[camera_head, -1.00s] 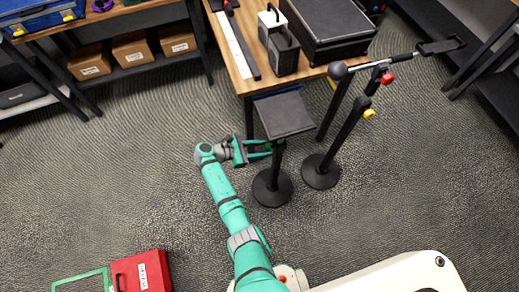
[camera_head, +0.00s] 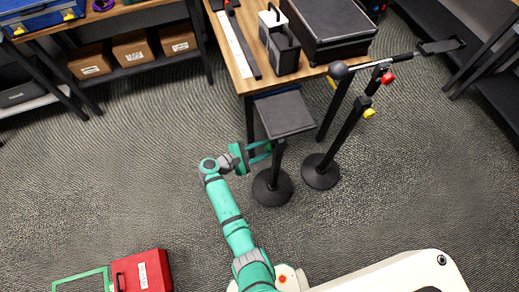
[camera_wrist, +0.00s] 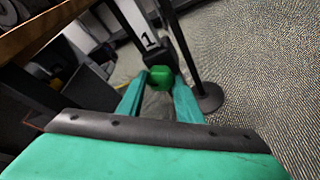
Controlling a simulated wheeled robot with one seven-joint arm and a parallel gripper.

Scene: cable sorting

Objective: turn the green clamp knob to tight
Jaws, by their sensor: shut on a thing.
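The green clamp knob (camera_wrist: 161,77) shows in the wrist view as a rounded, faceted green piece on a black stand, below a block marked "1". My gripper (camera_wrist: 161,82) has one finger on each side of the knob and is shut on it. In the head view my gripper (camera_head: 266,148) reaches in from the left, just under the square black top plate (camera_head: 284,114) of the stand. There the knob is mostly hidden by the fingers and plate. Its turn position cannot be read.
A second black stand (camera_head: 345,135) with red and yellow knobs and a side boom stands close at the right. The wooden table (camera_head: 240,75) is just behind. A red case (camera_head: 142,272) lies at the lower left.

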